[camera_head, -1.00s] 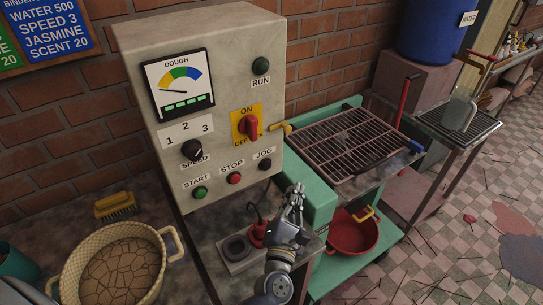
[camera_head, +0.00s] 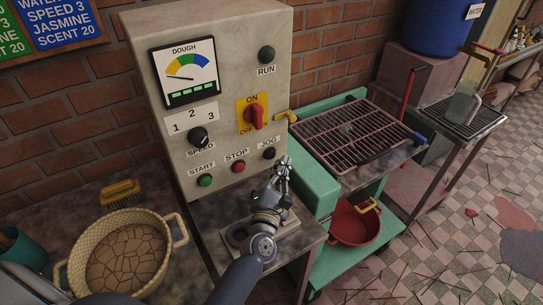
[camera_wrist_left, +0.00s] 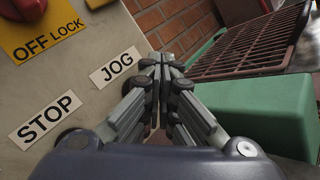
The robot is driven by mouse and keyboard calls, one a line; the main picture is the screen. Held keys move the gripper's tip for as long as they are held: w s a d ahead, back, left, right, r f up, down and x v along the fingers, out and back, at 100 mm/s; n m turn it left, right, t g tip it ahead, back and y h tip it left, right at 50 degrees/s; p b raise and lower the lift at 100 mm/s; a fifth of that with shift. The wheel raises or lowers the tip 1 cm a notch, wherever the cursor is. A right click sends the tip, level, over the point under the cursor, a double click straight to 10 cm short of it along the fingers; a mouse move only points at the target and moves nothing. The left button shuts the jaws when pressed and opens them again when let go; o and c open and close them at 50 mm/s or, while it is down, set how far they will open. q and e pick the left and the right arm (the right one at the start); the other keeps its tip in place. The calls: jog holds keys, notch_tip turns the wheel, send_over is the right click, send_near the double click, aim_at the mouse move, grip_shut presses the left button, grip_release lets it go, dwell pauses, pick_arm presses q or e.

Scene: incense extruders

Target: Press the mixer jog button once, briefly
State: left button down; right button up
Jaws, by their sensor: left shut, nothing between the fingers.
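The black JOG button (camera_head: 269,153) is at the lower right of the grey control panel (camera_head: 225,100), under its JOG label. My left gripper (camera_head: 284,164) is shut and empty, its fingertips just right of and slightly below the button in the head view. The fingertips also show in the left wrist view (camera_wrist_left: 163,64), right of the JOG label (camera_wrist_left: 115,67). The button itself is not clear there, largely hidden by the fingers. I cannot tell whether the fingers touch it. My right gripper is not in view.
The red STOP button (camera_head: 238,167) and green START button (camera_head: 205,181) sit left of JOG. A red switch (camera_head: 256,115) is above. A green machine body (camera_head: 313,185) stands close on the right. A basket (camera_head: 80,245) lies at lower left.

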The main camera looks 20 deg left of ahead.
aim_at(271, 155)
pick_arm(q)
jog(key=shift+w+a, duration=0.35)
jog(key=shift+a, duration=0.15)
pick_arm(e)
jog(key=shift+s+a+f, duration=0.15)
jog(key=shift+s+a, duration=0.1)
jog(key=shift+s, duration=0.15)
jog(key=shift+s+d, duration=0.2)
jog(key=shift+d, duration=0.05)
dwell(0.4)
pick_arm(q)
jog(key=shift+w+a, duration=0.25)
jog(key=shift+a, duration=0.1)
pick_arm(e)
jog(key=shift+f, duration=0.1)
